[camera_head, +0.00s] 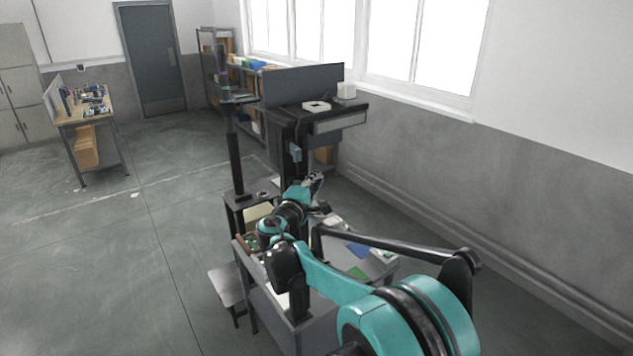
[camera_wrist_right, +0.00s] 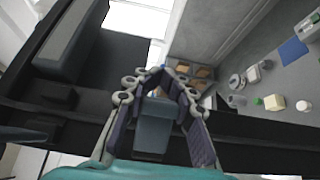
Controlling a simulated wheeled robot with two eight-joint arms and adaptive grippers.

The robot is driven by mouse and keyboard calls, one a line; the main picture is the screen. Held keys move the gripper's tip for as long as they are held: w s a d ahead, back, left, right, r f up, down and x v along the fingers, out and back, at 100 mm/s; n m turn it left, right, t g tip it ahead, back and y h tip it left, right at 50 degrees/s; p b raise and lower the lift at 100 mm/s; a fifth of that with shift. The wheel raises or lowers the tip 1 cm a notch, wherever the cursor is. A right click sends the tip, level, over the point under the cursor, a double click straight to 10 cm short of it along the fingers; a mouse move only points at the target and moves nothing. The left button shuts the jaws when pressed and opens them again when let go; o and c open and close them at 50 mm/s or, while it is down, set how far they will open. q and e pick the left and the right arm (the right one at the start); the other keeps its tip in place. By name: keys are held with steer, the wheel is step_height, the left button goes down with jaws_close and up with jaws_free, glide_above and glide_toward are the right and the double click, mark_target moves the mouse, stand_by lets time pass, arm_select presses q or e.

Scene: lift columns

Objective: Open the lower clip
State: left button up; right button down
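A dark lift column (camera_head: 292,180) stands behind the grey workbench. A small blue-grey clip-like part (camera_head: 295,153) sits on its front, below the desk top; I cannot tell from its look whether it is the lower clip. My right gripper (camera_head: 316,180) is just below and right of this part in the head view. In the right wrist view my right gripper (camera_wrist_right: 161,76) has its fingers apart. A blue-grey block (camera_wrist_right: 153,130) shows between them, in front of the dark column; contact cannot be told. My left gripper is not in view.
The desk top (camera_head: 355,107) with a grey panel overhangs the column. A grey workbench (camera_head: 318,330) with small items stands beneath my right arm. A thinner dark column (camera_head: 236,160) stands to the left. The wall is at right; open floor lies left.

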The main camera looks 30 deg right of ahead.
steer(key=shift+s, duration=0.1)
steer(key=shift+s+a+m+g+h+b, duration=0.15)
steer(key=shift+s+a+m+g+h, duration=0.5)
steer(key=shift+m+g, duration=1.4)
steer(key=shift+s+a+m+g+h+b, duration=0.1)
steer(key=shift+s+a+m+g+h, duration=0.65)
steer(key=shift+g, duration=2.15)
steer(key=shift+s+a+m+g+h+b, duration=0.25)
steer(key=shift+s+m+g, duration=0.55)
steer(key=shift+m+g, duration=1.55)
steer(key=c, duration=1.2)
jaws_free()
steer(key=shift+a, duration=0.1)
